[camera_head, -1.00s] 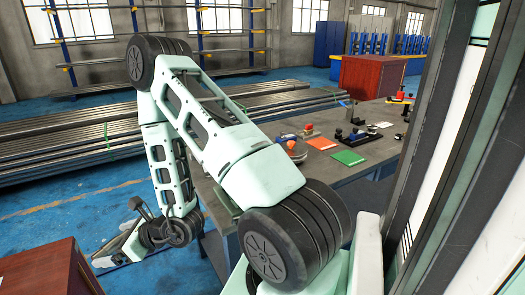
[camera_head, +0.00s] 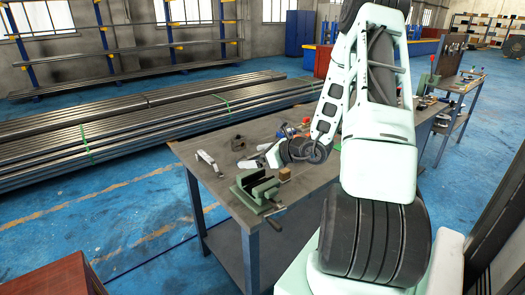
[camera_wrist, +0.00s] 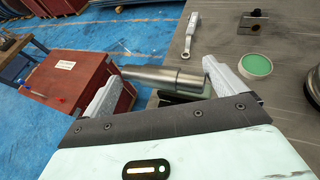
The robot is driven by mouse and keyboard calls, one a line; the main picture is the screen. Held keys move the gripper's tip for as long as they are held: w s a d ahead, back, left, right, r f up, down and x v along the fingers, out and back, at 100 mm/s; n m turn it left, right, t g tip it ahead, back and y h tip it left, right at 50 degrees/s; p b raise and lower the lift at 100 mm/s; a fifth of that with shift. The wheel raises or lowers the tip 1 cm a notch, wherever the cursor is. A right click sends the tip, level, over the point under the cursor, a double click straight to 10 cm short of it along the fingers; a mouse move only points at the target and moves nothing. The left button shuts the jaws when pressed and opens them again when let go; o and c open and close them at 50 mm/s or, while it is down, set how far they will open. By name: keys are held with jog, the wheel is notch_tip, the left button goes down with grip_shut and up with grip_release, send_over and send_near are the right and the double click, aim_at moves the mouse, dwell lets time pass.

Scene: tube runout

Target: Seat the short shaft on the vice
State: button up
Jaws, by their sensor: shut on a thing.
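The short shaft (camera_wrist: 165,79) is a bare steel cylinder with a stepped, narrower part. In the wrist view it lies crosswise between the two grey fingers of my gripper (camera_wrist: 163,72), which is shut on it. The green vice (camera_head: 252,192) stands at the near corner of the bench in the head view. Part of its green body (camera_wrist: 182,97) shows behind and below the shaft in the wrist view. My gripper (camera_head: 258,158) is above the bench, just behind the vice; the shaft cannot be made out in the head view. I cannot tell whether shaft and vice touch.
A wrench (camera_head: 208,162) and a dark block (camera_head: 238,143) lie on the bench (camera_head: 225,178) beyond the vice. A small wooden block (camera_head: 285,174) is beside the vice. A round green-topped item (camera_wrist: 255,65) lies nearby. A red cabinet (camera_head: 52,277) stands on the floor.

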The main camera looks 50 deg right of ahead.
jog(key=shift+s+d+r, duration=0.3)
jog(key=shift+s+d, duration=0.2)
jog(key=shift+d, duration=0.35)
jog(key=shift+s+f, duration=0.1)
jog(key=shift+s, duration=0.05)
notch_tip(320, 180, down, 6)
jog(key=b, duration=0.6)
grip_shut()
jog(key=shift+w+d+r+n+g+y+p, duration=0.1)
jog(key=shift+d+r+n+g+y+p, duration=0.1)
jog(key=shift+n+g+y+p, duration=0.5)
jog(key=shift+w+d+r+n+g+y+p, duration=0.15)
jog(key=shift+n+y+p, duration=0.45)
jog(key=shift+p, duration=0.65)
jog(key=shift+d+r+n+g+y+p, duration=0.15)
jog(key=shift+n+g+y+p, duration=0.25)
jog(key=shift+n+p, duration=0.55)
jog(key=shift+w+d+r+n+g+y+p, duration=0.1)
jog(key=shift+d+n+g+y+p, duration=0.25)
jog(key=shift+n+g+p, duration=0.5)
jog(key=shift+w+d+r+n+g+y+p, duration=0.15)
jog(key=shift+n+g+y+p, duration=0.4)
jog(key=shift+p, duration=0.35)
jog(key=shift+d+n+g+p, duration=0.2)
jog(key=shift+n+g+p, duration=0.45)
jog(key=shift+n, duration=0.1)
